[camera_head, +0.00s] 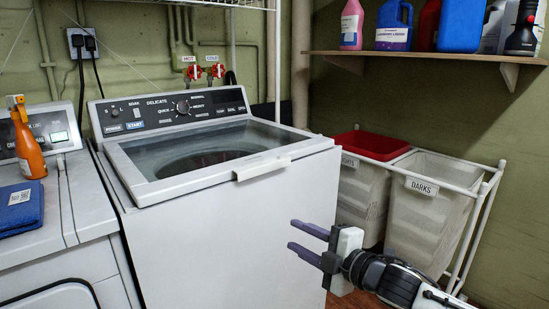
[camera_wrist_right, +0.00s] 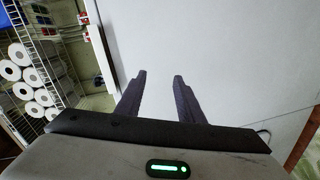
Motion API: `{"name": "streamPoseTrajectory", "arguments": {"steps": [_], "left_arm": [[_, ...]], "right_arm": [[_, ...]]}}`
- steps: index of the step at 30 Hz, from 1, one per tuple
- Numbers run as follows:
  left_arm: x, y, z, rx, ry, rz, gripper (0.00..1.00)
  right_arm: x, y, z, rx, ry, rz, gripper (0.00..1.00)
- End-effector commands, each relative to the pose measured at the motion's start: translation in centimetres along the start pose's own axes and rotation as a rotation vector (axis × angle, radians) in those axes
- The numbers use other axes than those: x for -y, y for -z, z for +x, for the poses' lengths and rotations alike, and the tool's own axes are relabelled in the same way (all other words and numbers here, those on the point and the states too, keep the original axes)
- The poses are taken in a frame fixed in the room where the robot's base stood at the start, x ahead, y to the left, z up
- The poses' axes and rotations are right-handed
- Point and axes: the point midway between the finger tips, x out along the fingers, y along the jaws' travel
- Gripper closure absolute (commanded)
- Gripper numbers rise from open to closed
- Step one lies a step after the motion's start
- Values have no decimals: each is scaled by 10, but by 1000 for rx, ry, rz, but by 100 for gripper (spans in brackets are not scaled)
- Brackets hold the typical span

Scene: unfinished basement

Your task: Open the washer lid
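The white washer (camera_head: 235,215) stands in the middle of the head view, with its control panel at the back. Its lid (camera_head: 200,150), a white frame with a dark glass pane, is shut flat on top. A white handle (camera_head: 262,168) sits at the lid's front edge. My right gripper (camera_head: 308,240) is in front of the washer's front right side, lower than the handle, with its two dark fingers apart and nothing between them. In the right wrist view the open fingers (camera_wrist_right: 160,90) point at a plain white panel. My left gripper is not in view.
A dryer (camera_head: 85,225) stands at left, bearing an orange spray bottle (camera_head: 28,145) and a folded blue cloth (camera_head: 20,208). Laundry hampers (camera_head: 432,205) stand right of the washer. A wooden shelf (camera_head: 425,54) with bottles hangs above them.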

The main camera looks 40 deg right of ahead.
Motion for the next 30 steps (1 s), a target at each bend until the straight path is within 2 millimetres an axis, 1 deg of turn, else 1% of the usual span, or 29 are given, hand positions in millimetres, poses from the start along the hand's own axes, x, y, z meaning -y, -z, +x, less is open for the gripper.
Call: {"name": "streamPoseTrajectory", "arguments": {"steps": [1,3,6,7,9,14,30], "left_arm": [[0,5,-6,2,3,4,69],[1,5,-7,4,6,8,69],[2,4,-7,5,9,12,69],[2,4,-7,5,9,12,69],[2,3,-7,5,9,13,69],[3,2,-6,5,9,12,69],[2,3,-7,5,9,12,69]], "right_arm": [[-44,3,3,-15,-48,-94,66],[-80,6,5,-31,-97,-185,66],[-109,10,6,-41,-138,-260,66],[-114,11,6,-43,-144,-272,66],[-119,12,8,-44,-153,-286,66],[-120,12,20,-44,-155,-284,66],[-129,16,81,-43,-152,-280,66]]}}
